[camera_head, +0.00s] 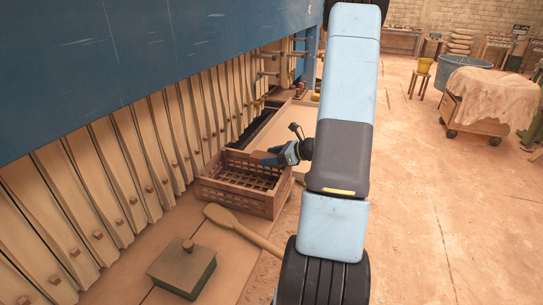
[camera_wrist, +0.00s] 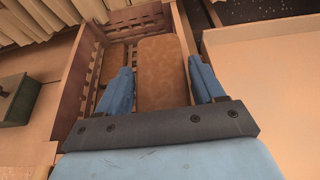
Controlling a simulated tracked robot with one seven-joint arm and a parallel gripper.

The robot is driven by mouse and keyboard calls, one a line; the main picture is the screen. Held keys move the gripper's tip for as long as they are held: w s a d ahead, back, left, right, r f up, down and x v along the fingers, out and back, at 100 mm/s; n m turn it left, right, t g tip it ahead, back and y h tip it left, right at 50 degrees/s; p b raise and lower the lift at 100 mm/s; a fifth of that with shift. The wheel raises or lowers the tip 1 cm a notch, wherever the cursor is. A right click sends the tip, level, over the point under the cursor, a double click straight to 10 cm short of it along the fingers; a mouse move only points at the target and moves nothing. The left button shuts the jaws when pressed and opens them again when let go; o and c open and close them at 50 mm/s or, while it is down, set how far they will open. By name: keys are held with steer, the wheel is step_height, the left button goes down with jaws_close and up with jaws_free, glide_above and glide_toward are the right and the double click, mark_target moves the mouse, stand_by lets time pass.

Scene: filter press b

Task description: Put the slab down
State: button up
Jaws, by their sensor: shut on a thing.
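The brown slab (camera_wrist: 162,72) is between the two blue fingers of my gripper (camera_wrist: 162,88) in the wrist view. My gripper is shut on it, and the slab points away from the wrist. Both are over the brown slatted wooden crate (camera_wrist: 72,85). In the head view the crate (camera_head: 232,199) stands beside the press, and my gripper (camera_head: 270,157) is at its far right rim. The slab is mostly hidden there. I cannot tell whether it touches the crate floor. Another flat brown piece (camera_wrist: 114,62) shows inside the crate, left of the slab.
A green lidded box (camera_head: 182,268) and a wooden paddle (camera_head: 243,231) lie near the crate. A pale flat tray (camera_wrist: 262,62) is right of the crate. The press's pale plates (camera_head: 115,160) line the left. Open floor (camera_head: 440,220) is to the right.

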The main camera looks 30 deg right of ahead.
steer(key=shift+f, duration=0.3)
steer(key=o, duration=1.3)
steer(key=shift+r, duration=0.15)
